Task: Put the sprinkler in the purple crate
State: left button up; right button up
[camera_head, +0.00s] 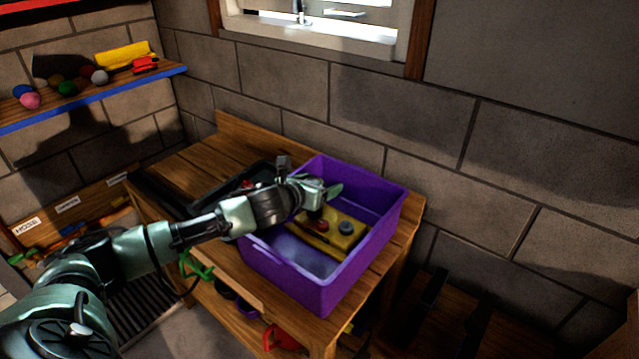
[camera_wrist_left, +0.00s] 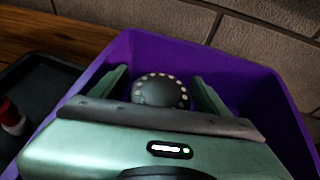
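The purple crate (camera_head: 292,284) stands on the wooden bench. My left gripper (camera_head: 322,189) reaches over it from the left. In the left wrist view a dark round head with a ring of light dots, which looks like the sprinkler (camera_wrist_left: 160,90), shows between the two fingers of my left gripper (camera_wrist_left: 163,75). Narrow gaps seem to show beside the head; its lower part is hidden, so I cannot tell whether the fingers grip it. A yellow piece (camera_head: 350,243) with a red and a grey knob is inside the crate below the gripper. My right gripper is not in view.
A dark tray (camera_head: 190,206) lies on the bench left of the crate, partly behind my arm. A block wall rises behind the bench. A shelf (camera_head: 100,98) with balls and a yellow item hangs at upper left. Bins with labels stand at lower left.

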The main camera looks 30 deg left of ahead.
pick_arm(q)
jog(key=shift+r, duration=0.2)
jog(key=b+v, duration=0.1)
jog(key=v, duration=1.1)
